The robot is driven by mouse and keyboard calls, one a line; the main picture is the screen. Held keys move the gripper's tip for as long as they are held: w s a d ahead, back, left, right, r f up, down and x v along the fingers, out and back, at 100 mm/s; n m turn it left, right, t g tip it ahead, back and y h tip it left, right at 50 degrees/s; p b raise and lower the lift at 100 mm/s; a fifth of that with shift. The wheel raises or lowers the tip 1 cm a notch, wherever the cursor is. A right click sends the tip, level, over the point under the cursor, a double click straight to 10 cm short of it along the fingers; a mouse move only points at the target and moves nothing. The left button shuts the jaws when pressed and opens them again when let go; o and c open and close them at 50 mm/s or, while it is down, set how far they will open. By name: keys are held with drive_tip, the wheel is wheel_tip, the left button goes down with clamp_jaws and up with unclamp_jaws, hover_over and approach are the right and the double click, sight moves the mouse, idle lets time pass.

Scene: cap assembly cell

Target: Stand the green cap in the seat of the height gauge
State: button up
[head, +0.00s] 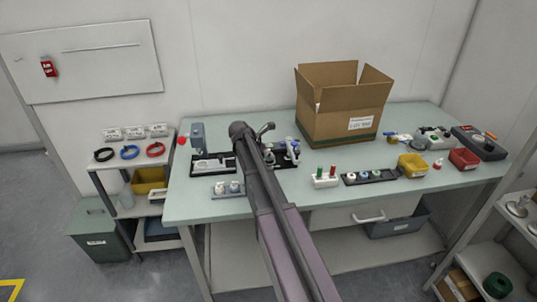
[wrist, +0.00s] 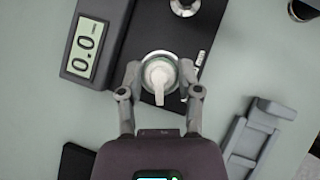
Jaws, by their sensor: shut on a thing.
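In the wrist view, my gripper (wrist: 158,78) is shut, its two fingers on either side of a round, pale cap with a greenish rim (wrist: 159,62) and a white spout pointing down the picture. I take it for the green cap, though little green shows. The height gauge's dark body has a display (wrist: 86,50) reading 0.0, just left of the cap. The cap is over the gauge's dark base; the seat under it is hidden, and I cannot tell whether the cap touches it. In the head view, my arm hides the gripper and cap.
In the wrist view, a metal post (wrist: 184,6) stands above the cap and a grey bracket (wrist: 243,142) lies right of my gripper. In the head view, an open cardboard box (head: 338,112) stands at the back of the bench, with a white rack (head: 325,182) in front.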

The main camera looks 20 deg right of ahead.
drive_tip(key=shift+d+f+b, duration=0.1)
drive_tip(key=shift+f+b, duration=0.55)
drive_tip(key=shift+f, duration=0.05)
idle(1.4)
drive_tip(key=o, duration=0.8)
drive_tip(key=shift+c, duration=0.2)
drive_tip(key=shift+r, duration=0.2)
drive_tip(key=shift+r+p, duration=3.4)
drive_tip(key=shift+p, duration=0.15)
drive_tip(key=shift+f, duration=0.1)
drive_tip(key=s+a+f+m+y, duration=0.1)
drive_tip(key=s+a+m, duration=0.2)
drive_tip(key=s+a, duration=0.1)
drive_tip(key=s+a+f+m+y, duration=0.1)
drive_tip(key=s+a+m, duration=0.2)
drive_tip(key=s+a, duration=0.1)
drive_tip(key=s+a+f+m+y, duration=0.1)
drive_tip(key=s+a+m+y, duration=0.1)
drive_tip(key=s+a+m, duration=0.2)
drive_tip(key=shift+s+a+f, duration=0.1)
drive_tip(key=shift+s+a, duration=0.1)
drive_tip(key=shift+s, duration=0.55)
drive_tip(key=s+a+f+m+y, duration=0.1)
drive_tip(key=s+a+m+y, duration=0.3)
drive_tip(key=s+a+m, duration=0.5)
drive_tip(key=s+a, duration=0.1)
drive_tip(key=s, duration=0.2)
drive_tip(key=shift+s+g, duration=0.15)
drive_tip(key=shift+g, duration=0.15)
